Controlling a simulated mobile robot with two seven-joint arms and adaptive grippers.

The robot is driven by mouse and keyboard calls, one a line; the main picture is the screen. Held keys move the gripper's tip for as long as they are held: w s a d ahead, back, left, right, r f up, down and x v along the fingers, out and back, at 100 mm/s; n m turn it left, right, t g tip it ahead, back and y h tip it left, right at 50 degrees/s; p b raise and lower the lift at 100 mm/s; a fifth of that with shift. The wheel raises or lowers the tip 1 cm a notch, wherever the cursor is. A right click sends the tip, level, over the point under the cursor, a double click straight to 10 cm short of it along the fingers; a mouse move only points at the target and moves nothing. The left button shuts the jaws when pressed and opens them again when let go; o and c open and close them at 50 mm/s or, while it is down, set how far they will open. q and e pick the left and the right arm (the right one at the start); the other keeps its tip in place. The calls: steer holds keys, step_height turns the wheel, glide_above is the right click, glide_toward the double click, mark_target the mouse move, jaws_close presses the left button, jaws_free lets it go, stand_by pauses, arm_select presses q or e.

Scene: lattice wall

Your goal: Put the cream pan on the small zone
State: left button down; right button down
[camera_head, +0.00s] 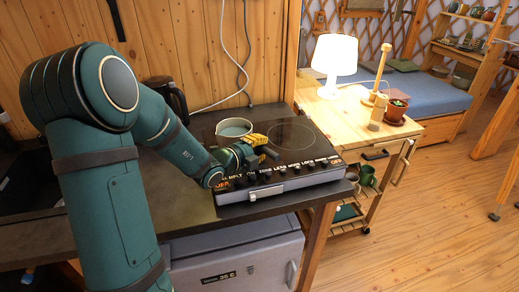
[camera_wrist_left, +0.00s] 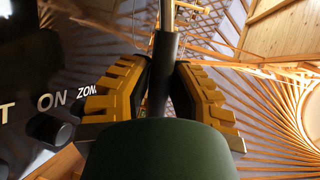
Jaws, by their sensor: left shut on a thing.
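The cream pan (camera_head: 234,129) is at the left rear of the black hob, level, with a grey-green inside. I cannot tell whether it rests on the glass or hangs just above it. My left gripper (camera_head: 262,151) is in front and to the right of the pan, low over the hob. In the left wrist view the yellow-padded fingers (camera_wrist_left: 160,95) are shut on a dark handle (camera_wrist_left: 165,62) with a metal shaft. A ringed zone (camera_head: 291,136) on the right of the hob is bare. The small zone is not clearly visible; the arm and pan hide the left side.
A row of knobs (camera_head: 294,168) lines the hob's front. A dark kettle (camera_head: 166,94) stands behind my left arm.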

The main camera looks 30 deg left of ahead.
arm_select(q)
steer(key=shift+r, duration=0.15)
steer(key=c, duration=1)
jaws_free()
steer(key=shift+o, duration=0.2)
steer(key=shift+s, duration=0.1)
steer(key=shift+s, duration=0.1)
steer(key=p+v, duration=0.2)
steer(key=v, duration=0.9)
steer(key=shift+s+a, duration=0.1)
steer(key=shift+s, duration=0.3)
